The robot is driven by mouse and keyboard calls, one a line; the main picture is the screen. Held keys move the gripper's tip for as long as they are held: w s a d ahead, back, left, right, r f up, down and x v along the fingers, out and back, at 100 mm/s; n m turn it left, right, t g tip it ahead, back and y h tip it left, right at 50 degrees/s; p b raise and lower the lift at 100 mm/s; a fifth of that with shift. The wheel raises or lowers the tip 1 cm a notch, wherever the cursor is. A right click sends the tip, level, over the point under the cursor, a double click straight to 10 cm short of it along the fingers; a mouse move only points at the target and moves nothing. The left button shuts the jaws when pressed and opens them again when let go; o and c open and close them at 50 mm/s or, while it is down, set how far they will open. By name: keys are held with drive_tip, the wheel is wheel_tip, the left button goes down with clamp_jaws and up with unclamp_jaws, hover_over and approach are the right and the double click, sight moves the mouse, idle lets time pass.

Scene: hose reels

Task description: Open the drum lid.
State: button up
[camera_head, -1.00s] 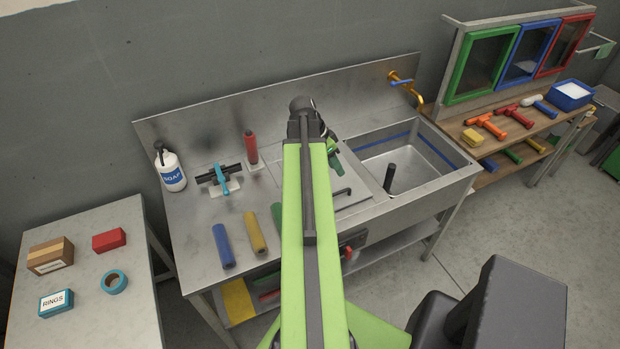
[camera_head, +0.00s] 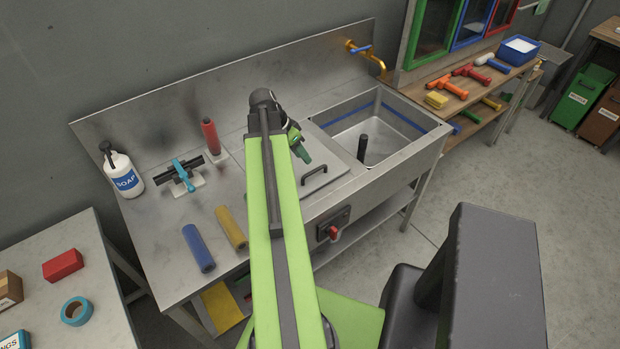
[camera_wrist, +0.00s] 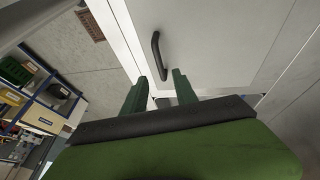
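The lid (camera_head: 335,165) is a flat grey metal panel set in the bench top, left of the sink basin, and lies closed. Its black bar handle (camera_head: 314,175) is near the front edge. In the wrist view the handle (camera_wrist: 158,55) stands up from the pale lid (camera_wrist: 225,40), just beyond my fingertips. My gripper (camera_head: 300,150) is above the lid, behind the handle in the head view. In the wrist view my gripper (camera_wrist: 160,80) has its two green fingers apart with nothing between them. My arm hides the lid's left part.
The sink basin (camera_head: 400,130) with a black upright pipe (camera_head: 362,148) is right of the lid. A red-handled valve (camera_head: 334,232) is on the bench front. A red cylinder (camera_head: 210,135), blue roll (camera_head: 198,248) and yellow roll (camera_head: 231,227) stand or lie left of my arm.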

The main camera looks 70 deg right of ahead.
drive_tip(key=b, duration=0.5)
hover_over(310, 179)
wheel_tip(310, 179, down, 7)
drive_tip(key=shift+d+r, duration=0.15)
drive_tip(key=shift+c, duration=0.2)
clamp_jaws()
drive_tip(key=shift+w, duration=0.1)
idle(0.4)
